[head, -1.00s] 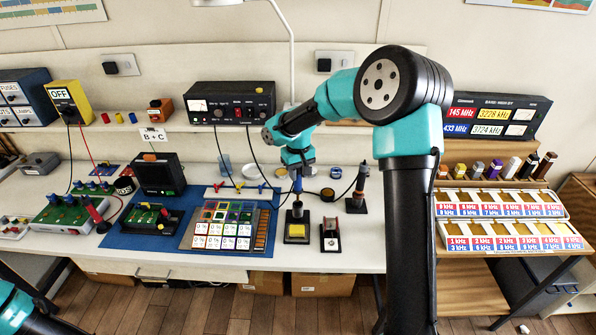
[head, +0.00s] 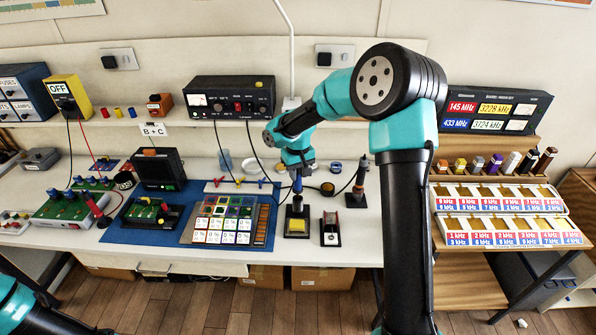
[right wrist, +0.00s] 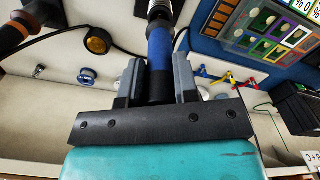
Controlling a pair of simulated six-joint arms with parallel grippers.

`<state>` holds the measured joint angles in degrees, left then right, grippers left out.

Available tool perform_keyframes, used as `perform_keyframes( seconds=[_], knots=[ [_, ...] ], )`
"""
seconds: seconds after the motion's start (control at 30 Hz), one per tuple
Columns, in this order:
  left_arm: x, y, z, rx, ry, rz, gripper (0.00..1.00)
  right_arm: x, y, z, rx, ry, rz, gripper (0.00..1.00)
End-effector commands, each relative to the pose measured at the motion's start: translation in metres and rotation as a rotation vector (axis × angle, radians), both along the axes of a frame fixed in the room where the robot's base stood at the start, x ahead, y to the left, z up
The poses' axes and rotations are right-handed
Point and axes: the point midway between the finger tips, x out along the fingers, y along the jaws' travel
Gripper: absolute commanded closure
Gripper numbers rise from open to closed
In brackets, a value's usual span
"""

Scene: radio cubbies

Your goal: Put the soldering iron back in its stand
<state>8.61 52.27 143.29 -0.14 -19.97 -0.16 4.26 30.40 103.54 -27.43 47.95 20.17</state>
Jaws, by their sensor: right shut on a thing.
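My right gripper (head: 298,175) is shut on the soldering iron (head: 297,187), holding it upright by its blue handle. In the right wrist view, the blue handle (right wrist: 159,50) sits between the two fingers (right wrist: 158,80), with a metal part beyond it. The iron is over the dark holder of the stand with a yellow sponge (head: 297,226). I cannot tell how far its tip is inside the holder. Only part of my left arm shows at the lower left; its gripper is out of view.
A tray of coloured tiles (head: 228,222) lies close on the left. A black power supply (head: 230,97) sits on the shelf behind.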

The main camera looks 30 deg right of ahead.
Motion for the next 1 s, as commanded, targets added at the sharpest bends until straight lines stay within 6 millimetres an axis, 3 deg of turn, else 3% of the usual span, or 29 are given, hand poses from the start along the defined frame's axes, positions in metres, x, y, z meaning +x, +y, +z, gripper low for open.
perform_keyframes(
  seconds=[1.0],
  knots=[
    [0.000, 0.000, 0.000, 0.000, 0.000, 0.000, 0.57, 0.000, 0.000, -0.024, 0.000, 0.000, 0.000, 0.96]
  ],
)
